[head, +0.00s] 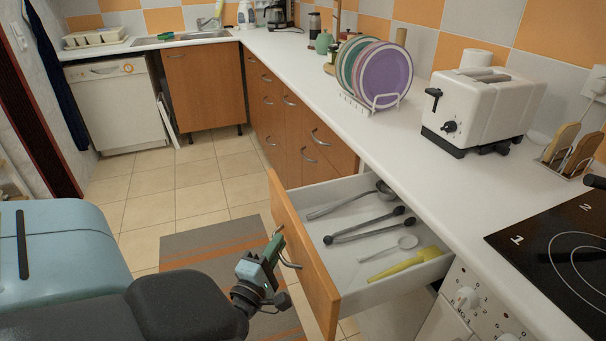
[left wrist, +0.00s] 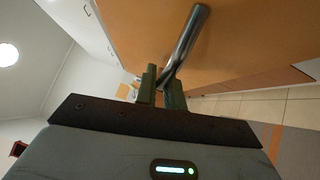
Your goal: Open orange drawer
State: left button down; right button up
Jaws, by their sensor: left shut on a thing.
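The orange drawer (head: 300,262) is pulled well out from under the white counter. Inside it lie a ladle, black-ended utensils, a small strainer-like spoon and a yellow-green utensil. Its curved metal handle (head: 287,252) is on the front panel. My left gripper (head: 277,244) is at that handle, in front of the panel. In the left wrist view the fingers (left wrist: 161,88) are shut on the metal handle (left wrist: 186,42), with the orange front panel behind it. My right gripper is not in view.
The counter holds a white toaster (head: 483,108), a plate rack with plates (head: 385,77) and a black hob (head: 562,240) at the right. An oven front with knobs (head: 468,298) is beside the drawer. Tiled floor (head: 196,186) and a striped mat (head: 212,246) lie clear to the left.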

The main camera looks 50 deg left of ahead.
pick_arm(q)
jog(key=shift+s+a+b, duration=0.15)
jog(key=shift+s+a, duration=0.2)
jog(key=shift+s, duration=0.5)
jog(key=shift+s+a+b, duration=0.2)
jog(key=shift+s+a, duration=0.15)
jog(key=shift+s, duration=0.55)
jog(key=shift+s+a+b, duration=0.15)
jog(key=shift+s+a, duration=0.2)
jog(key=shift+s, duration=0.5)
jog(key=c, duration=1.5)
grip_release()
jog(key=b+v, duration=0.2)
jog(key=v, duration=0.5)
jog(key=shift+s+d+f, duration=0.1)
jog(key=shift+s+d, duration=0.05)
jog(key=shift+s, duration=0.2)
